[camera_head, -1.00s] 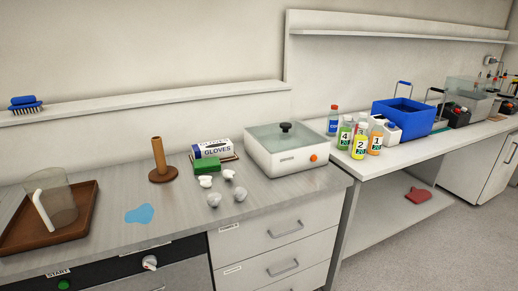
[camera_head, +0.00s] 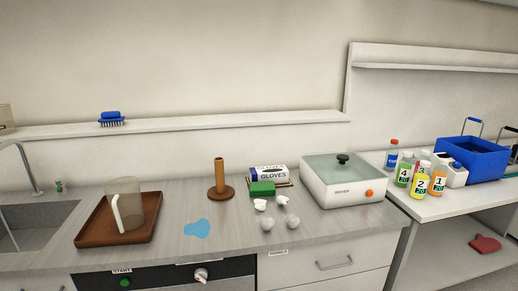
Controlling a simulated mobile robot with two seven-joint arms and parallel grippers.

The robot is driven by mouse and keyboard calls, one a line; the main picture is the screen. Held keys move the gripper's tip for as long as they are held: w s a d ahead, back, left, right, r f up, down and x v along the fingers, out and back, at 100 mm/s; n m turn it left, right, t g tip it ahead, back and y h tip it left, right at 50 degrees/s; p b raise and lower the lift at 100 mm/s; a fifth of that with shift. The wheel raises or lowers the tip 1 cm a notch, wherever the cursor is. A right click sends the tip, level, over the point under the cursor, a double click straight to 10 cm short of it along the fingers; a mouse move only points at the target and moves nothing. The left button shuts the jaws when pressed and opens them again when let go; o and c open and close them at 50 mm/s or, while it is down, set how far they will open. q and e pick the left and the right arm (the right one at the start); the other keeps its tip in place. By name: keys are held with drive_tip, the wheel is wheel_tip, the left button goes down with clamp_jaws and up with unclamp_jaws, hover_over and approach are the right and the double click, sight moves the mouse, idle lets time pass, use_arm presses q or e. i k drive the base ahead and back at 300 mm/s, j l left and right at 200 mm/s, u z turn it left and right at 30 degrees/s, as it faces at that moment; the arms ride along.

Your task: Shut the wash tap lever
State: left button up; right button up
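A tall curved grey tap (camera_head: 33,172) stands at the left edge, behind a sunken grey sink (camera_head: 40,232) that is cut off by the picture edge. A small green and brown piece (camera_head: 59,186) stands on the counter just right of the tap; I cannot tell whether it is the tap's lever. Whether water runs is not clear. Neither of my grippers is in view.
A brown tray (camera_head: 88,236) with a clear jug (camera_head: 122,207) is right of the sink. A blue puddle-shaped patch (camera_head: 197,229), a wooden post (camera_head: 219,178), a glove box (camera_head: 267,173) and a lidded white device (camera_head: 345,190) follow along the counter.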

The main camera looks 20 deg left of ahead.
sight(58, 182)
drive_tip(key=u, duration=1.95)
drive_tip(key=i+j, duration=0.15)
drive_tip(key=i, duration=0.3)
drive_tip(key=i+j, duration=0.15)
drive_tip(key=i, duration=0.25)
drive_tip(key=i+j, duration=0.1)
drive_tip(key=i, duration=0.35)
drive_tip(key=i+j+z, duration=0.1)
drive_tip(key=z, duration=1.1)
drive_tip(key=i+j, duration=0.05)
